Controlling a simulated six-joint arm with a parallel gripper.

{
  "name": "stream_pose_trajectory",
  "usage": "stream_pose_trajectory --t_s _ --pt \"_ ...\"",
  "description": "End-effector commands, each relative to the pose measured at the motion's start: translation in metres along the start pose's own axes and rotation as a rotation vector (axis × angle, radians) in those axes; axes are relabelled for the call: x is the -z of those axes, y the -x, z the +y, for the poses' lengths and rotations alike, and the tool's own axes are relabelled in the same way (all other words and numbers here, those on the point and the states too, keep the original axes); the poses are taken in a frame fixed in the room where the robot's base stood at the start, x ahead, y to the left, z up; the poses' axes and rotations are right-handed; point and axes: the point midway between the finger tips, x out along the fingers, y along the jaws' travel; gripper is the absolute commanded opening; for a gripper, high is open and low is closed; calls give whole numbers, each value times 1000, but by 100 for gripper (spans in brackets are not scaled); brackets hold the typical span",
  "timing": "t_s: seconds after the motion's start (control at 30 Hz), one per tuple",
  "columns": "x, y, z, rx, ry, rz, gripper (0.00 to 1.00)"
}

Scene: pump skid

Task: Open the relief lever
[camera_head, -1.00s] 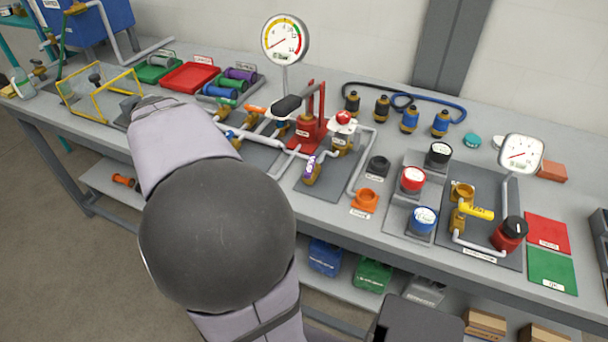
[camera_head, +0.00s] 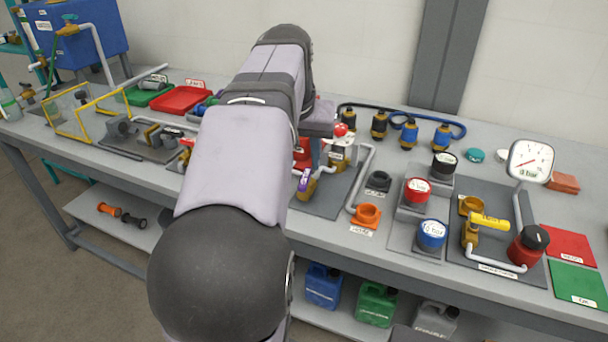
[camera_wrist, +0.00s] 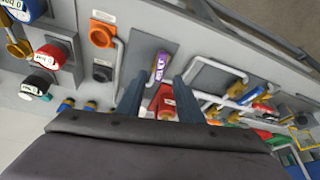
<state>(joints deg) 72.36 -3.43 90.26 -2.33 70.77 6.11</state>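A small brass valve with a purple lever (camera_head: 304,184) stands on a grey plate mid-bench, right of my arm in the head view. I take this as the relief lever; its label is too small to read surely. In the wrist view the purple lever (camera_wrist: 160,66) is just beyond my gripper (camera_wrist: 159,77), about in line with the gap between the fingers. My gripper is open, with nothing visible held. It looks apart from the lever, though the exact distance is unclear.
An orange port (camera_head: 367,214) and a white pipe (camera_head: 362,170) stand right of the purple lever. A red pump body (camera_wrist: 164,103) is close behind it. Red and blue capped pots (camera_head: 417,190) and a yellow-handled valve (camera_head: 489,221) stand farther right. Coloured mats (camera_head: 579,285) lie at far right.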

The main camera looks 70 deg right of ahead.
Motion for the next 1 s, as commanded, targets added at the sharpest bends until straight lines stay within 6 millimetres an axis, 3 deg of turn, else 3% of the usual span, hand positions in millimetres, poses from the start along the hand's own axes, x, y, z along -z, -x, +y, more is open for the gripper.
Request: stream_pose_trajectory --t_s 0.5,0.9,1.0 --pt "-1 -60 0 0 1 -2 34" --pt "0 -66 0 1 2 0 34" --pt "-1 -66 0 1 2 0 12"
